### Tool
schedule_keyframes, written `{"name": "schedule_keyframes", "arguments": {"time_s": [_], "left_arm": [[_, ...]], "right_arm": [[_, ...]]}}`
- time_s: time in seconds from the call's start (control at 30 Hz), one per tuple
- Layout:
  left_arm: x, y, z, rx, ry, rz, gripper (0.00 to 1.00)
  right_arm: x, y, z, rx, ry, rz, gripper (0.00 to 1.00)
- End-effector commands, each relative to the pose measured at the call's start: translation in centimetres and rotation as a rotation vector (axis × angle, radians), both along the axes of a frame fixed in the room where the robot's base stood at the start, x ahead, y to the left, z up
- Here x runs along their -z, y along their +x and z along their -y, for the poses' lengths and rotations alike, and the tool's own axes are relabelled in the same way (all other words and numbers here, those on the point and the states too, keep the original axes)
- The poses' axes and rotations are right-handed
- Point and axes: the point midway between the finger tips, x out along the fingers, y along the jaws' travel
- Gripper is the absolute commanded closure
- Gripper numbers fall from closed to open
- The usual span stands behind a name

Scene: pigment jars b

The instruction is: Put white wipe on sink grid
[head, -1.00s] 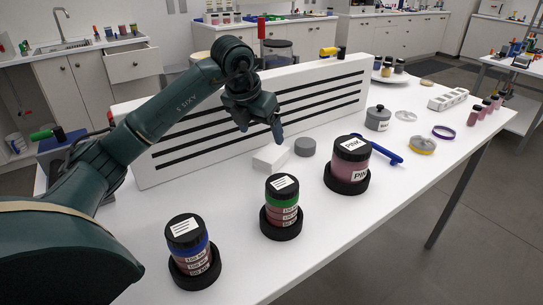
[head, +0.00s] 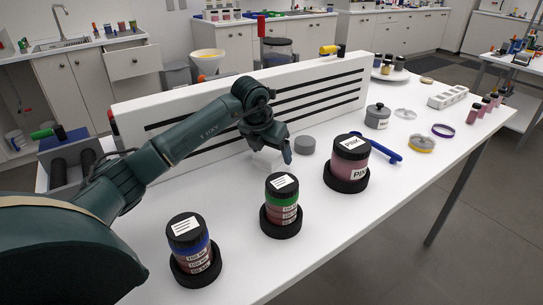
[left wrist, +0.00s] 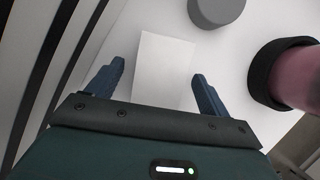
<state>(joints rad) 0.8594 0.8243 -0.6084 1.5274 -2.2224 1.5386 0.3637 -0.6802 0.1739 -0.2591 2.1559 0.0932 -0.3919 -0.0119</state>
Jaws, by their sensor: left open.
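The white wipe (head: 262,162) is a pale block-like piece lying on the white table, in front of the slotted panel and partly hidden by my left gripper. My left gripper (head: 277,152) is open, low over the wipe. In the left wrist view, its two blue fingertips (left wrist: 158,70) stand on either side of the wipe (left wrist: 165,52), with a gap to each side. A sink with a tap (head: 64,38) is in the left background; I cannot make out a grid in it. My right gripper is not in view.
A grey round piece (head: 304,145) lies close right of the wipe. A green-banded jar (head: 281,205), a blue-banded jar (head: 190,248) and a pink jar (head: 348,165) stand in front. The slotted white panel (head: 190,115) rises behind.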

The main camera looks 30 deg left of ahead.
Motion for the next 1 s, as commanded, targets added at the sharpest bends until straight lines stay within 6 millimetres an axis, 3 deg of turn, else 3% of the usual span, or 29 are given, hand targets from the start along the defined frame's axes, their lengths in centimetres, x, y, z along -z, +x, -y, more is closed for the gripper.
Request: {"name": "schedule_keyframes", "arguments": {"time_s": [0.63,0.87,1.0], "left_arm": [[-0.1,0.0,0.0,0.000,0.000,0.000,0.71],[-0.4,0.0,0.0,0.000,0.000,0.001,0.71],[-2.4,0.1,0.0,0.000,0.000,0.005,0.71]], "right_arm": [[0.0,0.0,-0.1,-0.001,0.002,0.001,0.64],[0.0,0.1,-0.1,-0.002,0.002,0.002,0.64],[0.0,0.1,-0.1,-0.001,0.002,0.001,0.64]]}}
